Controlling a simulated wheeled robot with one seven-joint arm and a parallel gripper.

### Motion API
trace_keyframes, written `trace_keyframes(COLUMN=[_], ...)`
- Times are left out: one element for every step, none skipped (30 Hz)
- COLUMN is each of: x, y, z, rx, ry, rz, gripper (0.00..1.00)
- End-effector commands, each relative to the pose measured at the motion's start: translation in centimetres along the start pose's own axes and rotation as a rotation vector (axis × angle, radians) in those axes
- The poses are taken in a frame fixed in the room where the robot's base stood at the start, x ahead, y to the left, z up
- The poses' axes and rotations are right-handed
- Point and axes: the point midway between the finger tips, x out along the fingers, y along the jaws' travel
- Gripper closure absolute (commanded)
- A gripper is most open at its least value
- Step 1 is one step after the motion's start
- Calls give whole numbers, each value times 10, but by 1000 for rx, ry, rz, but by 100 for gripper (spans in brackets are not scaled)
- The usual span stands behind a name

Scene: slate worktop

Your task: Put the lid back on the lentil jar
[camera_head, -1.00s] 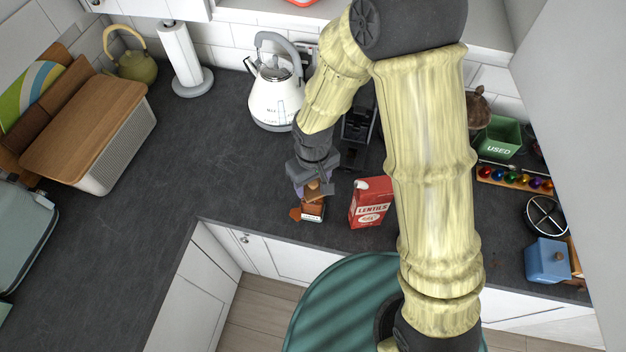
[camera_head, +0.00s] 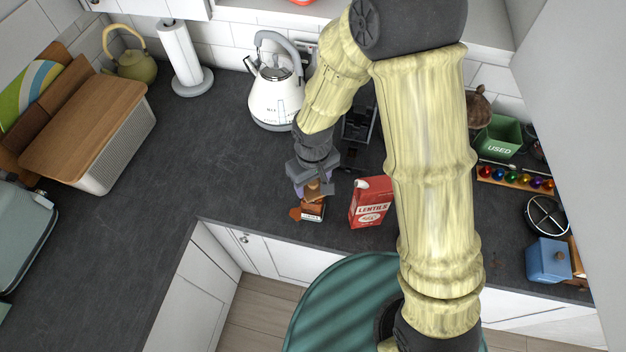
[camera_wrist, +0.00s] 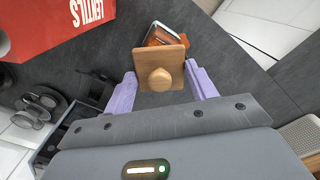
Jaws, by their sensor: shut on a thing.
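My gripper (camera_wrist: 161,80) is shut on the square wooden lid (camera_wrist: 145,57), which has a round knob; the purple fingers are on either side of it. In the head view the lid (camera_head: 314,187) shows under my gripper (camera_head: 311,183), just above and behind the lentil jar (camera_head: 312,212). The jar has orange-brown contents and a pale label. It also shows in the wrist view (camera_wrist: 172,36), partly hidden beyond the lid. I cannot tell whether lid and jar touch. An orange patch is at the jar's left.
A red lentils carton (camera_head: 371,203) stands close to the right of the jar. A white kettle (camera_head: 275,98) and a dark appliance (camera_head: 358,125) are behind. The worktop's front edge is close in front of the jar. The slate worktop (camera_head: 190,150) to the left is clear.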

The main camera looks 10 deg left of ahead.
Motion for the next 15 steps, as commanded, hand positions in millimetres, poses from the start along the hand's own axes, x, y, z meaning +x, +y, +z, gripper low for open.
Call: trace_keyframes(x=[1, 1, 1, 0, 0, 0, 0, 0, 0, 0, 0, 0, 0, 0, 0], y=[0, 0, 0, 0, 0, 0, 0, 0, 0, 0, 0, 0, 0, 0, 0], z=[0, 0, 0, 0, 0, 0, 0, 0, 0, 0, 0, 0, 0, 0, 0], rx=[0, 0, 0, 0, 0, 0, 0, 0, 0, 0, 0, 0, 0, 0, 0], ry=[0, 0, 0, 0, 0, 0, 0, 0, 0, 0, 0, 0, 0, 0, 0], rz=[0, 0, 0, 0, 0, 0, 0, 0, 0, 0, 0, 0, 0, 0, 0], gripper=[65, 65, 65, 65, 65, 65, 65, 65, 65, 65, 65, 65, 39, 34, 26])
